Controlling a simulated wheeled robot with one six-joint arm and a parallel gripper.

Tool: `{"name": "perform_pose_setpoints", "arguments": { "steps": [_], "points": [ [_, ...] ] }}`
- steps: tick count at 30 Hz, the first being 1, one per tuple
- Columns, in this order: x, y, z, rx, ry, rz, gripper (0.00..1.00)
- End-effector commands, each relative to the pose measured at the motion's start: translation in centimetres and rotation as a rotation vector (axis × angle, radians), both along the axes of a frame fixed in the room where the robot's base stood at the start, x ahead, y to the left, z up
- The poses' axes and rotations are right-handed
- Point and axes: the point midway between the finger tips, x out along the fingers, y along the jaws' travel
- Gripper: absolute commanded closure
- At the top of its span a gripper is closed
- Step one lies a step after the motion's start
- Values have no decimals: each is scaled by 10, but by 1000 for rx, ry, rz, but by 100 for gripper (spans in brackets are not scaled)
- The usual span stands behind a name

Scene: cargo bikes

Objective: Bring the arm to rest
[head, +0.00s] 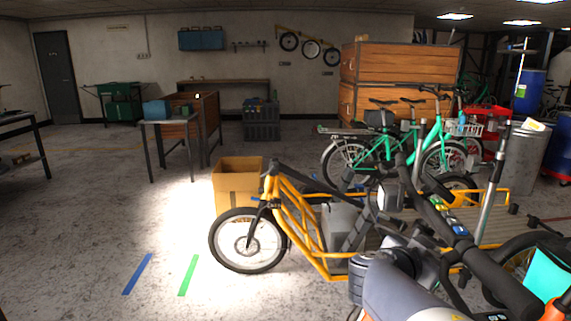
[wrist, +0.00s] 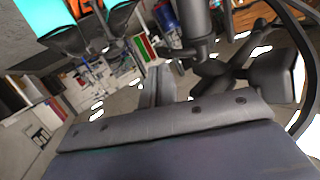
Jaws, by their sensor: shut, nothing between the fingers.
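In the wrist view, my gripper (wrist: 158,86) shows beyond a dark bolted bar, with its narrow grey fingers together and nothing between them. The wrist picture is tilted, with a workshop behind the fingers. In the head view, grey and dark arm parts fill the lower right, in front of the yellow cargo bike (head: 283,208). They overlap the bike in the picture; I cannot tell the clearance. I cannot pick out the fingertips in the head view.
A cardboard box (head: 233,191) stands behind the cargo bike's front wheel. Green bikes (head: 437,130) stand farther back, near stacked wooden crates (head: 390,64). A metal drum (head: 519,151) is at the right. The floor at the left front is clear, with blue (head: 138,273) and green (head: 188,275) strips.

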Motion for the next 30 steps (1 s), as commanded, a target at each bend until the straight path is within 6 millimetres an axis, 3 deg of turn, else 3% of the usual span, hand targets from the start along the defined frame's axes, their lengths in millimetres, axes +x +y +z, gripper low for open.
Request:
{"name": "perform_pose_setpoints", "arguments": {
  "steps": [23, 30],
  "points": [
    [1, 2, 1, -1, 24, -72, 100],
    [-2, 2, -13, 0, 66, -63, 100]
  ]
}}
